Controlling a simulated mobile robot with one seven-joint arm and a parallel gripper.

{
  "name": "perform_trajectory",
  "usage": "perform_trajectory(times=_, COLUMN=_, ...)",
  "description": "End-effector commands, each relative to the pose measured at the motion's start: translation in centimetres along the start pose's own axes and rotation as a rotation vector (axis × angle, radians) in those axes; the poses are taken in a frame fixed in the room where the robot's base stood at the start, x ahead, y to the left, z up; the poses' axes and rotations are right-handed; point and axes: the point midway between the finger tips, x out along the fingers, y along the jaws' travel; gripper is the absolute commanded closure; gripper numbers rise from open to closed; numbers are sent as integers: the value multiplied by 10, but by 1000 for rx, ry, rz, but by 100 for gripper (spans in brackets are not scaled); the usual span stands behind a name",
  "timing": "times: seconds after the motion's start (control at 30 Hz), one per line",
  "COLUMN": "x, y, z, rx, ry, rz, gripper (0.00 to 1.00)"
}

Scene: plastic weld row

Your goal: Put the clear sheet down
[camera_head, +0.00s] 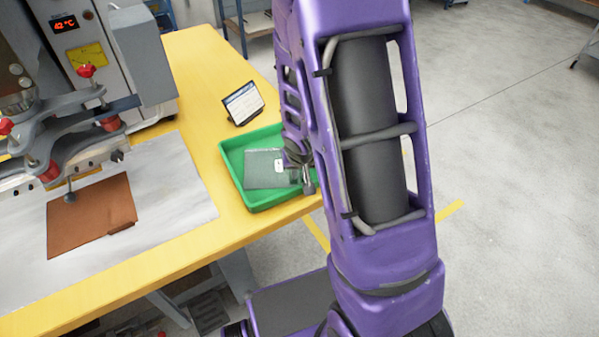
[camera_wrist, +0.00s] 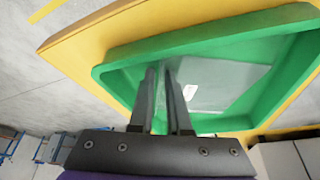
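The clear sheet (camera_head: 262,170) is a see-through grey rectangle with a small white label. It lies in or just over the green tray (camera_head: 257,201), inside its rim. In the wrist view the clear sheet (camera_wrist: 215,80) spreads to the right of my fingertips. My gripper (camera_wrist: 160,68) reaches into the tray at the sheet's edge. Its dark fingers stand close together with a narrow gap between them. In the head view my arm partly hides my gripper and the tray's right side. Whether the fingertips touch the sheet is not clear.
The tray stands on the yellow table (camera_head: 200,77) near its right end. A small display (camera_head: 243,103) stands behind the tray. To the left, a brown sheet (camera_head: 92,217) lies on a pale plate under a press with red knobs (camera_head: 86,70).

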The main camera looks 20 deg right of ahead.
Motion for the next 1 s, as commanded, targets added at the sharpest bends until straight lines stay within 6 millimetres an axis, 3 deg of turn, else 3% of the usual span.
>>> perform_trajectory(times=0.1, x=0, y=0, z=0, rx=0, ry=0, rz=0, gripper=65)
perform_trajectory(times=0.47, x=-6, y=0, z=-2, rx=0, ry=0, rz=0, gripper=65)
perform_trajectory(times=1.0, x=-108, y=0, z=-4, rx=3, ry=2, rz=-1, gripper=65)
